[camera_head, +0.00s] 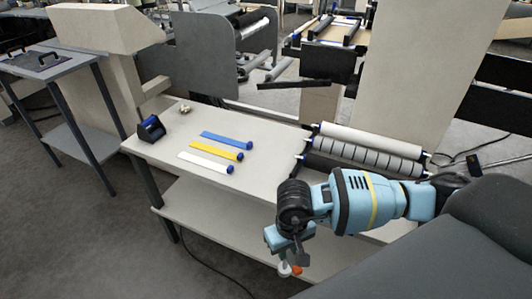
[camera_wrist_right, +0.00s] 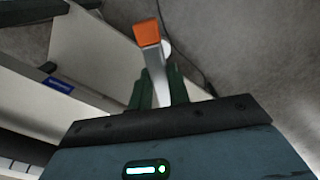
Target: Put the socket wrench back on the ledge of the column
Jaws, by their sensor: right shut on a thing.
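My right gripper (camera_head: 289,258) hangs in front of the workbench's near edge, pointing down. It is shut on the socket wrench (camera_head: 296,270), of which a small orange end shows below the fingers. In the right wrist view the wrench (camera_wrist_right: 148,33) shows an orange end and a pale metallic shaft between the two dark fingers of my gripper (camera_wrist_right: 156,88); the rest is hidden. A broad beige column (camera_head: 420,80) stands behind the bench at the right. I cannot make out its ledge for certain. My left gripper is not in view.
The workbench (camera_head: 255,185) carries blue (camera_head: 227,140), yellow (camera_head: 215,151) and white (camera_head: 205,162) strips, a dark blue dispenser (camera_head: 150,129) and a rack of rollers (camera_head: 370,145). A lower shelf (camera_head: 215,220) lies beneath. The bench's middle is clear.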

